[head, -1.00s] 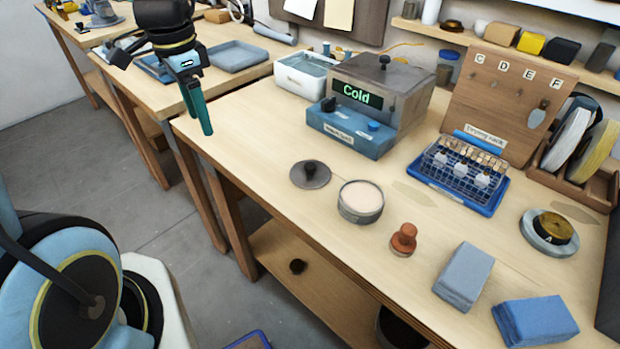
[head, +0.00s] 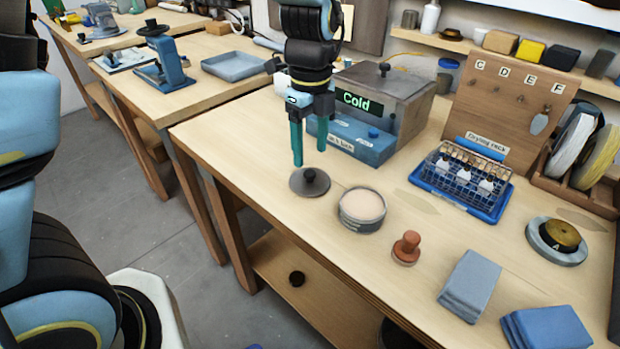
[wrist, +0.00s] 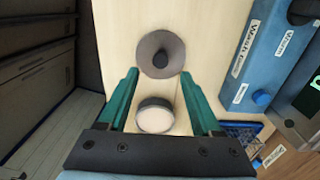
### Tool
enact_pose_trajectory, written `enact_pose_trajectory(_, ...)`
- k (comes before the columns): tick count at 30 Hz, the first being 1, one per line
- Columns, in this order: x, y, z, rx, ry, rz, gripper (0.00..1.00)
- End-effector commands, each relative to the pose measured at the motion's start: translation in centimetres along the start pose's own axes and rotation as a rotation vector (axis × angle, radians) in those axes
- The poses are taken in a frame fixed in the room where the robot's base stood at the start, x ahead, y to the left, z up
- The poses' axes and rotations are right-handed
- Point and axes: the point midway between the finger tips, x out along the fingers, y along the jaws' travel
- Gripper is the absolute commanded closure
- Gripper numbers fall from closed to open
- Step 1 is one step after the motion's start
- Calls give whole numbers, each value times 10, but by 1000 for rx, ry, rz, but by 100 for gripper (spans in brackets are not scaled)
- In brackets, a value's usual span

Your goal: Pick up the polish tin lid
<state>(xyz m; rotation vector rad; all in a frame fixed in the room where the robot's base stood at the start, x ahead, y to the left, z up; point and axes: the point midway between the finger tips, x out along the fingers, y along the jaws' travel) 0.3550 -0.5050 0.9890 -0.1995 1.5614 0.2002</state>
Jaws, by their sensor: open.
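The polish tin lid (head: 309,182) is a dark grey disc with a black knob, lying flat on the bench. The open polish tin (head: 362,208), round with a pale filling, stands just to its right. My gripper (head: 310,152) is open and empty, fingers pointing down, above and just behind the lid in the head view. In the wrist view the lid (wrist: 160,54) lies beyond the teal fingertips (wrist: 160,75), and the tin (wrist: 155,115) shows between the fingers. The gripper touches neither.
The bath unit marked "Cold" (head: 390,95) stands close behind and right of my gripper. A reddish-brown knobbed stamp (head: 406,248), grey cloth (head: 468,285) and blue cloth (head: 545,328) lie to the right. The bench's front-left edge is near the lid.

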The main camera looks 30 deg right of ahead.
Motion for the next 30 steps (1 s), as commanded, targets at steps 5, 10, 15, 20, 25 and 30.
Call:
enact_pose_trajectory(5,12,1,0,-2,1,5,34)
enact_pose_trajectory(10,35,0,1,-2,0,5,34)
enact_pose_trajectory(15,51,-1,2,-3,1,1,34)
enact_pose_trajectory(20,54,-1,2,-2,0,-1,34)
enact_pose_trajectory(25,54,-1,2,-2,0,-1,42)
enact_pose_trajectory(30,54,-1,2,-2,0,0,61)
